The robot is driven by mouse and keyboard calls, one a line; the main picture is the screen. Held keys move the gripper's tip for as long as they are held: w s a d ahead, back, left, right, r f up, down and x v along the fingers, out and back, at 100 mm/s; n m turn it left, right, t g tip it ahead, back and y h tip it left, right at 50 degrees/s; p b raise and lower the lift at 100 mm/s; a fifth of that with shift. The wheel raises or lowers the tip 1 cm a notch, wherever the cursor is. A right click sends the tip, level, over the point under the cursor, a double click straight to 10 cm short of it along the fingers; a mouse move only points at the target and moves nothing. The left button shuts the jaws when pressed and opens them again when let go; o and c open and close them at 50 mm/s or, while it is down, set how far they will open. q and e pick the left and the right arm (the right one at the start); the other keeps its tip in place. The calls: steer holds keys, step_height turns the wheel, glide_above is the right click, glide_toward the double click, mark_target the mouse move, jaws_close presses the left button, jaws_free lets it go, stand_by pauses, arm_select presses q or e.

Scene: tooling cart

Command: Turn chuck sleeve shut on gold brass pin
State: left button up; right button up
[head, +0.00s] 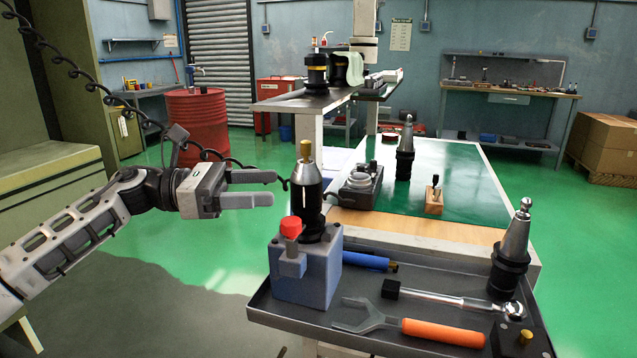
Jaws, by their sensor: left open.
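The gold brass pin (305,150) stands upright in the top of a chuck with a silver nose (305,173) and a black sleeve (306,203). The chuck stands upright in a blue-grey holding block (318,279) with a red knob (291,229) on its front. My left gripper (274,188) is open and empty, just left of the chuck, with its fingers pointing right toward it. It looks level with the nose and upper sleeve. I cannot tell how tightly the sleeve sits on the pin. My right gripper is not in view.
A dark tray (412,338) holds an orange-handled spanner (443,332), a ratchet (455,299), a blue-handled tool (352,260) and a tapered tool holder (513,245). Behind it, a green-topped table (462,180) carries another holder (405,150) and a dial device (361,180).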

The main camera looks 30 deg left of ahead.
mark_target(317, 186)
arm_select(q)
steer(key=p+x, duration=0.2)
steer(key=x, duration=0.5)
steer(key=shift+w+d+r, duration=0.15)
steer(key=shift+w+d, duration=0.05)
steer(key=shift+d, duration=0.05)
steer(key=shift+w+d+f, duration=0.2)
steer(key=shift+w+d, duration=0.3)
steer(key=shift+d, duration=0.15)
steer(key=c, duration=1)
